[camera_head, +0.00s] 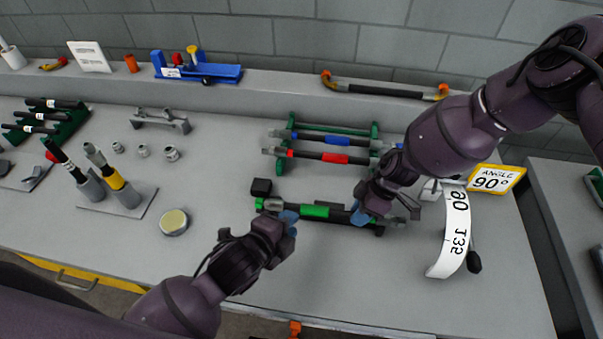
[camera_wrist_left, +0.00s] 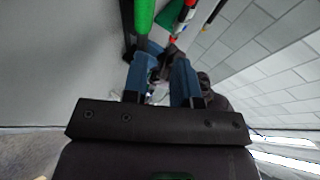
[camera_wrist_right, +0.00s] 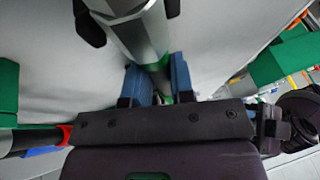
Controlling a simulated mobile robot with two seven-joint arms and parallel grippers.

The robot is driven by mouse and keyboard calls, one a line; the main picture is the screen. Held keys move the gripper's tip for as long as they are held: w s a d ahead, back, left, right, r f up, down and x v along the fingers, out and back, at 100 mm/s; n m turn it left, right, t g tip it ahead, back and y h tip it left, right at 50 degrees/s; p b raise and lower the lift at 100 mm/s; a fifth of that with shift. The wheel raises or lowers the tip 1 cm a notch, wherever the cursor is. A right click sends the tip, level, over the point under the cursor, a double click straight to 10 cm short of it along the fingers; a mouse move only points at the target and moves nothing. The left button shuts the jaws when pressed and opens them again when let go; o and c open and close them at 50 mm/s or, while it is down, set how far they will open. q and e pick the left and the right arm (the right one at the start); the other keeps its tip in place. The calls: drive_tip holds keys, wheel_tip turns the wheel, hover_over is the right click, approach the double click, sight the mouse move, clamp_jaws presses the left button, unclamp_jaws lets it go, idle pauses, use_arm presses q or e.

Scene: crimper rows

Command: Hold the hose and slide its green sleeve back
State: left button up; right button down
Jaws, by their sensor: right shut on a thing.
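The hose (camera_head: 340,215) lies level across a low stand near the front middle of the bench, dark with metal end fittings. Its green sleeve (camera_head: 315,211) sits between my two grippers in the head view. My right gripper (camera_head: 361,212) is shut on the hose to the right of the sleeve; in the right wrist view the hose runs between its blue fingers (camera_wrist_right: 156,82). My left gripper (camera_head: 290,222) is at the sleeve's left end, its fingers apart. In the left wrist view the green sleeve (camera_wrist_left: 144,14) shows just beyond the left fingertips (camera_wrist_left: 160,66); exact contact cannot be told.
Behind, a green rack holds hoses with a blue sleeve (camera_head: 312,138) and a red sleeve (camera_head: 335,158). A curved angle gauge (camera_head: 452,235) stands at right. A small black block (camera_head: 261,187) and a round tin (camera_head: 174,222) are at left. The front bench is clear.

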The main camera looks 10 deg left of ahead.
sight(297, 208)
use_arm(q)
drive_tip(key=shift+t, duration=0.3)
drive_tip(key=w+r, duration=0.1)
drive_tip(key=w+a+r, duration=0.1)
drive_tip(key=w, duration=0.2)
drive_tip(key=shift+w+a+r, duration=0.1)
drive_tip(key=shift+a+r, duration=0.3)
clamp_jaws()
drive_tip(key=w+a+r+n+g, duration=0.25)
drive_tip(key=a+n+g, duration=0.2)
drive_tip(key=n, duration=0.75)
drive_tip(key=d+f+n+g, duration=0.1)
drive_tip(key=f+n, duration=0.1)
drive_tip(key=f, duration=0.1)
drive_tip(key=d+f+n+g, duration=0.1)
drive_tip(key=d+f+n, duration=0.1)
drive_tip(key=f+n, duration=0.1)
drive_tip(key=w+d+f+n+g, duration=0.1)
drive_tip(key=d+f+n, duration=0.1)
drive_tip(key=f, duration=0.2)
drive_tip(key=shift+d+f+h, duration=0.15)
drive_tip(key=shift+h, duration=0.25)
